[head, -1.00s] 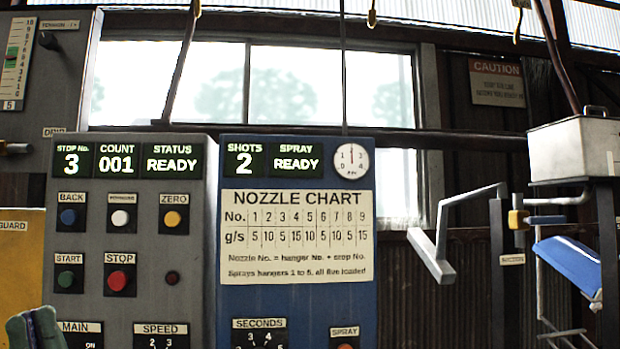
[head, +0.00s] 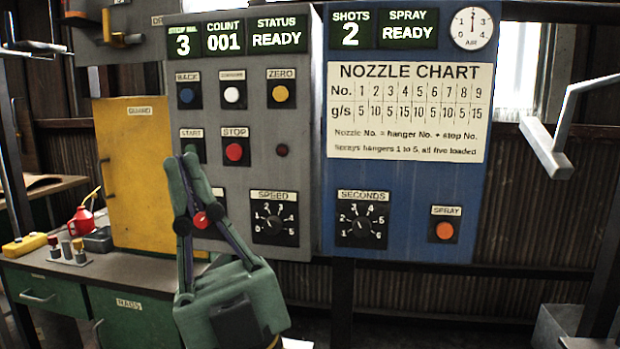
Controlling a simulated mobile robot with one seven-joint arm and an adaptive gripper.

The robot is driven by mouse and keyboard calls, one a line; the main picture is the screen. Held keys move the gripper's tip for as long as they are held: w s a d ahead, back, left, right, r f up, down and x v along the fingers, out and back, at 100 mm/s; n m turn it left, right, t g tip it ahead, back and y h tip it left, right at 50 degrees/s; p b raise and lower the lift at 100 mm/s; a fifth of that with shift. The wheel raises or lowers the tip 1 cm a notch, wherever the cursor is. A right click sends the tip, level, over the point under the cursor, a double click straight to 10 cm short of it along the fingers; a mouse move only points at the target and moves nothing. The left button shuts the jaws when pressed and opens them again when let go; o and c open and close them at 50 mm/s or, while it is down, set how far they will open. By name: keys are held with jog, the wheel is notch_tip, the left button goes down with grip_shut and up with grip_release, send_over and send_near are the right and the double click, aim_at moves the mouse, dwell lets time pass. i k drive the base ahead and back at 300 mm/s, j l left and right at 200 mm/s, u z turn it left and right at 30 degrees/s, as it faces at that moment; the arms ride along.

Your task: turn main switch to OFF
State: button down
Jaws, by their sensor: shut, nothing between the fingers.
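The main switch (head: 201,219) shows as a red knob low on the left of the grey control panel (head: 310,200). I see it between the links of my gripper (head: 190,160), which cover most of its plate and label. Its ON or OFF position cannot be read. My gripper is green, shut and empty, pointing up in front of the panel. Its fingertips overlap the START button area in the picture, above the switch. I cannot tell whether it touches the panel.
The SPEED dial (head: 275,218) is right of the switch, and the red STOP button (head: 234,152) is above. A blue panel (head: 410,190) adjoins on the right. A yellow guard cabinet (head: 140,180) and a bench (head: 130,263) with a red oil can (head: 84,222) stand left.

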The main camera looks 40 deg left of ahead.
aim_at(200, 220)
jog(key=u, duration=0.4)
jog(key=j+u, duration=0.15)
jog(key=u, duration=0.7)
jog(key=j+u, duration=0.15)
jog(key=u, duration=0.25)
